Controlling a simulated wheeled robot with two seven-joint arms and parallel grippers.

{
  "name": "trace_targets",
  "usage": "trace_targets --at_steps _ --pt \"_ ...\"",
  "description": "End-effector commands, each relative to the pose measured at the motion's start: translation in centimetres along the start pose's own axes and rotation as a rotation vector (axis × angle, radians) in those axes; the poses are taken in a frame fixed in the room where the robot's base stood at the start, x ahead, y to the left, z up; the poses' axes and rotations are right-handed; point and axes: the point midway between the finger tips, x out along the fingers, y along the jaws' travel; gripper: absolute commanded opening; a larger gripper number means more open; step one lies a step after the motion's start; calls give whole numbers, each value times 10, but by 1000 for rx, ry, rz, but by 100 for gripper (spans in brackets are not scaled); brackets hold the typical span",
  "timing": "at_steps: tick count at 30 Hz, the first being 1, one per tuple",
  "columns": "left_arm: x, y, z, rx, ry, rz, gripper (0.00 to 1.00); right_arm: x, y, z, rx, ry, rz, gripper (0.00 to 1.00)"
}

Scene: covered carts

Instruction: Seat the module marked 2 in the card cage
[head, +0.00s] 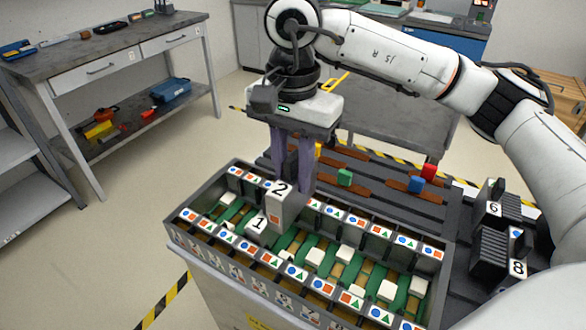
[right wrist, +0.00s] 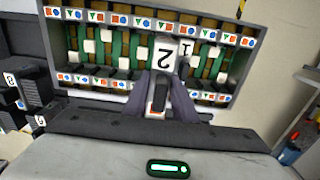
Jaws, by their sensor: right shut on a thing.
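The module marked 2 (head: 279,205) is a light grey upright block with its number on top and an orange square on its side. My right gripper (head: 292,184) is shut on it from above. The right wrist view also shows the module (right wrist: 165,62) between the two fingers (right wrist: 163,95). It stands over the card cage (head: 345,222), higher than the seated-looking module marked 1 (head: 261,224) beside it. I cannot tell whether its lower end is inside a slot. The cage has rows of coloured shape labels along both long sides. My left gripper is not in view.
Modules marked 6 (head: 494,209) and 8 (head: 517,267) stand on the cart right of the cage.

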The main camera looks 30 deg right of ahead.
Motion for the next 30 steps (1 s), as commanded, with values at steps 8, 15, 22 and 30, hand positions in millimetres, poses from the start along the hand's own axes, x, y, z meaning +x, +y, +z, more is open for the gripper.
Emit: trace_targets --at_steps 8,15,22,30 --pt "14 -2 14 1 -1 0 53 22 0 0 0 0 -2 0" --pt "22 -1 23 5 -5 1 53 38 0 0 0 0 -2 0" --pt "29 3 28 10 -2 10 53 54 0 0 0 0 -3 0" --pt "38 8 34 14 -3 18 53 72 0 0 0 1 -3 0"
